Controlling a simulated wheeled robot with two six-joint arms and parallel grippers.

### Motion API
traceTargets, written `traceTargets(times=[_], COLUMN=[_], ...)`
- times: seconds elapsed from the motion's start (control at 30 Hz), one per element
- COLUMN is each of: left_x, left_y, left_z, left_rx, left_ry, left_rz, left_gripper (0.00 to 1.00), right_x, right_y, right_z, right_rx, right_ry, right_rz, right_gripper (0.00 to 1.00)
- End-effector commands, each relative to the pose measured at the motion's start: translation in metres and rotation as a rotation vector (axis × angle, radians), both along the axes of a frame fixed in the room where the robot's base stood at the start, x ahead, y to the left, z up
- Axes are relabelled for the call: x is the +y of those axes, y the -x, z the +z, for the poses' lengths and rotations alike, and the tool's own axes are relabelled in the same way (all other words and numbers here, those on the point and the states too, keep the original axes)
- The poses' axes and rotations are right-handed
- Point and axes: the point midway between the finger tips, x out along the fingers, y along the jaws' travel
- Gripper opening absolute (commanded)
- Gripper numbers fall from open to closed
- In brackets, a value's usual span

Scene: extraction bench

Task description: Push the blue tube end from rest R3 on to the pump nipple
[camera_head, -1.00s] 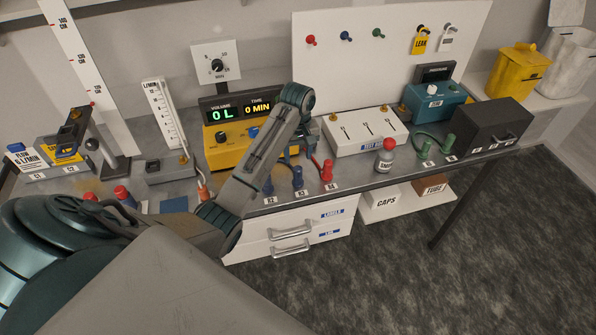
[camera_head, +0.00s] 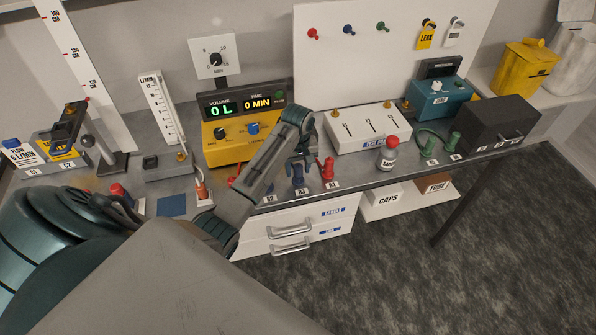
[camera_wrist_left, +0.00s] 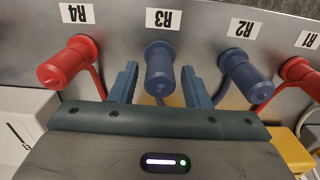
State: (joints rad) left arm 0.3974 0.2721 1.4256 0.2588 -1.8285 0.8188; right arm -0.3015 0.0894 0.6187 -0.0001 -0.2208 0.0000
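The blue tube end (camera_wrist_left: 160,70) stands at rest R3 in the left wrist view, between the two fingers of my left gripper (camera_wrist_left: 160,85). The fingers are open on either side of it, with a visible gap on both sides. In the head view the left gripper (camera_head: 299,162) is over the R3 tube end (camera_head: 300,179) at the bench's front edge. The yellow unit (camera_head: 228,150) with the volume and time display stands behind, partly hidden by my arm. I cannot make out the pump nipple. My right gripper is not in view.
A second blue tube end (camera_wrist_left: 242,72) stands at R2, close beside one finger. A red tube end (camera_wrist_left: 68,68) stands at R4 on the other side. The white tester box (camera_head: 365,128) and a red-capped bottle (camera_head: 388,155) stand to the right.

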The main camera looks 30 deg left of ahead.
Motion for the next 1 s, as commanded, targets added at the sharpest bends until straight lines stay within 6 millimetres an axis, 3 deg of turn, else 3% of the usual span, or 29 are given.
traceTargets(times=[0.03, 0.2, 1.0], left_x=[0.0, 0.0, 0.0], left_y=[0.0, 0.0, 0.0], left_z=[0.0, 0.0, 0.018], left_rx=[0.0, -0.001, -0.001], left_ry=[0.0, 0.001, 0.001], left_rz=[0.0, 0.0, 0.0], left_gripper=[0.32, 0.0, 0.0], right_x=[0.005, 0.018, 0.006], right_y=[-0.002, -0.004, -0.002], right_z=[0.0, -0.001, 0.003], right_rx=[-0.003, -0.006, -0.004], right_ry=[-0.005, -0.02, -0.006], right_rz=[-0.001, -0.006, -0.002], right_gripper=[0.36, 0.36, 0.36])
